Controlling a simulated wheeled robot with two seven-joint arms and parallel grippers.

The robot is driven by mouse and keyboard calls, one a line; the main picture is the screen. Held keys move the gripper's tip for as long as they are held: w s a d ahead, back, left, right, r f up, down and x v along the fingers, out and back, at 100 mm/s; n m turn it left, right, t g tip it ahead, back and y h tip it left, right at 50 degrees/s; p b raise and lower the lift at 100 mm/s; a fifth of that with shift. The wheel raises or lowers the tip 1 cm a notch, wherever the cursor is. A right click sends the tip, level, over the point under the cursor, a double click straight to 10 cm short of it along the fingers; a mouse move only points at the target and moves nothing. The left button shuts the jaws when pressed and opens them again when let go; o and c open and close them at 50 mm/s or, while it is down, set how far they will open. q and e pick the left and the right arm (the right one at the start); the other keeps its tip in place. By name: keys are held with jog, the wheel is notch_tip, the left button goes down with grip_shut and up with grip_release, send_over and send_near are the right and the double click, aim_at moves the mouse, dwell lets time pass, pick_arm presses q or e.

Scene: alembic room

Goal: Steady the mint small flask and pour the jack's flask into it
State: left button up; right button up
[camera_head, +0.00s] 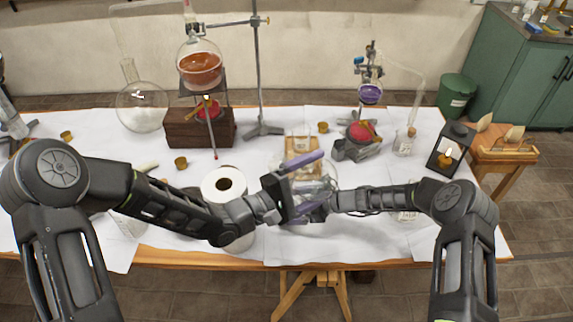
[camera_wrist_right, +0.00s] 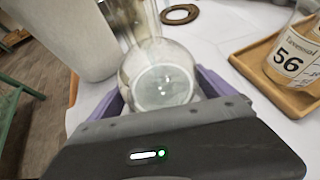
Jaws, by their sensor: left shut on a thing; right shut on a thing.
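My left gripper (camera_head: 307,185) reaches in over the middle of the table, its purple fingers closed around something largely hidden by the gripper. Clear glass (camera_head: 328,184) shows just beside its fingers. My right gripper (camera_wrist_right: 160,88) meets it from the right in the head view. In the right wrist view its purple fingers stand on both sides of a clear round glass flask (camera_wrist_right: 163,80), which it holds. The flask's neck runs up toward the top edge and looks blurred. No mint colour or label shows, so I cannot tell which flask is which.
A wooden tray (camera_wrist_right: 262,52) with a beaker marked 56 (camera_wrist_right: 292,55) lies close by. A white roll (camera_head: 222,182) stands left of the grippers. Behind are an orange-liquid flask (camera_head: 200,72) on a stand, a purple-liquid flask (camera_head: 370,94) and a dark lantern (camera_head: 449,150).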

pick_arm(q)
jog(key=shift+w+a+r+n, duration=0.15)
jog(key=shift+w+r+n, duration=0.1)
jog(key=shift+r+n, duration=0.45)
dwell(0.8)
dwell(0.8)
jog(key=shift+s+d+f+m, duration=0.15)
jog(key=shift+s+f+m, duration=0.05)
jog(key=shift+f+m, duration=0.4)
jog(key=shift+s+d+f+m, duration=0.1)
jog(key=shift+s+f+m, duration=0.1)
jog(key=shift+f+m, duration=0.4)
jog(key=shift+f, duration=0.1)
jog(key=shift+s+f+m, duration=0.1)
jog(key=shift+f+m, duration=0.45)
jog(key=shift+m, duration=0.15)
jog(key=shift+f, duration=0.1)
jog(key=shift+s+d+f+m, duration=0.1)
jog(key=shift+f+m, duration=0.45)
jog(key=shift+m, duration=0.05)
